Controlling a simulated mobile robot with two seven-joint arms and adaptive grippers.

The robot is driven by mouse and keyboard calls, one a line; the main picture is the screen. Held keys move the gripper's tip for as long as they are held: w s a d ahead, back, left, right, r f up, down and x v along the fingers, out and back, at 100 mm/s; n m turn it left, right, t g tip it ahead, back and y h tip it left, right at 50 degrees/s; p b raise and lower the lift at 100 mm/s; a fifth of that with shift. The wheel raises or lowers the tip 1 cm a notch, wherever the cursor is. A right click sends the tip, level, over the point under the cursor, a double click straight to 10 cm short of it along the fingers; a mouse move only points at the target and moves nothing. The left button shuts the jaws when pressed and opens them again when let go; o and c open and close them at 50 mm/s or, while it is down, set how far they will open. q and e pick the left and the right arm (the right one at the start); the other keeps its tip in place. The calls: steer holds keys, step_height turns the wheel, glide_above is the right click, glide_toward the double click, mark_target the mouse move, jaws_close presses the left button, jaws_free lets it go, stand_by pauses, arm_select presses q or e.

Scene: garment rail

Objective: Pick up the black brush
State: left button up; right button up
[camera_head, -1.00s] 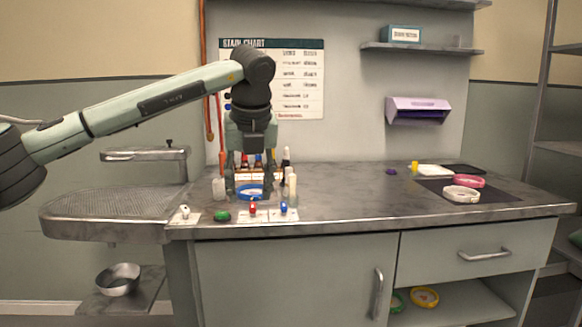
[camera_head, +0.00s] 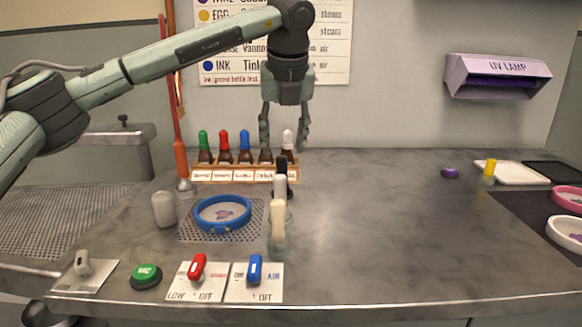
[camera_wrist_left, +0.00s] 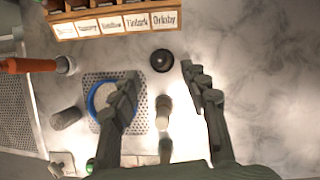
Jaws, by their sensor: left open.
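The black brush (camera_head: 281,168) stands upright on the counter in front of the bottle rack, its lower part partly hidden by a pale upright brush (camera_head: 280,190). In the left wrist view the black brush (camera_wrist_left: 161,61) is seen from above as a dark round shape. A cream brush (camera_head: 278,222) stands nearest the front edge. My left gripper (camera_head: 284,138) is open and empty, pointing down above the counter near the rack. In the left wrist view its fingers (camera_wrist_left: 160,80) lie to either side of the black brush's line. My right gripper is not in view.
A blue hoop (camera_head: 222,214) lies on a perforated mat, with a grey cylinder (camera_head: 164,210) beside it. The rack (camera_head: 230,173) of dropper bottles is behind. Switches (camera_head: 254,270) line the front edge. The counter's right middle is clear.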

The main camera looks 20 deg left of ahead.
mark_target(282, 158)
arm_select(q)
steer(key=shift+w+f, duration=0.2)
steer(key=shift+f, duration=0.1)
steer(key=shift+p+x, duration=0.3)
steer(key=shift+x, duration=0.95)
steer(key=x, duration=0.4)
steer(key=shift+a+f+p, duration=0.15)
steer(key=shift+f+p, duration=0.05)
steer(key=shift+p, duration=0.2)
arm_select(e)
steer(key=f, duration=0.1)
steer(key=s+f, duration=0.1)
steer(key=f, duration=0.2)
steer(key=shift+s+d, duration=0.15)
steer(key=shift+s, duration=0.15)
arm_select(q)
steer(key=shift+c, duration=0.4)
jaws_close()
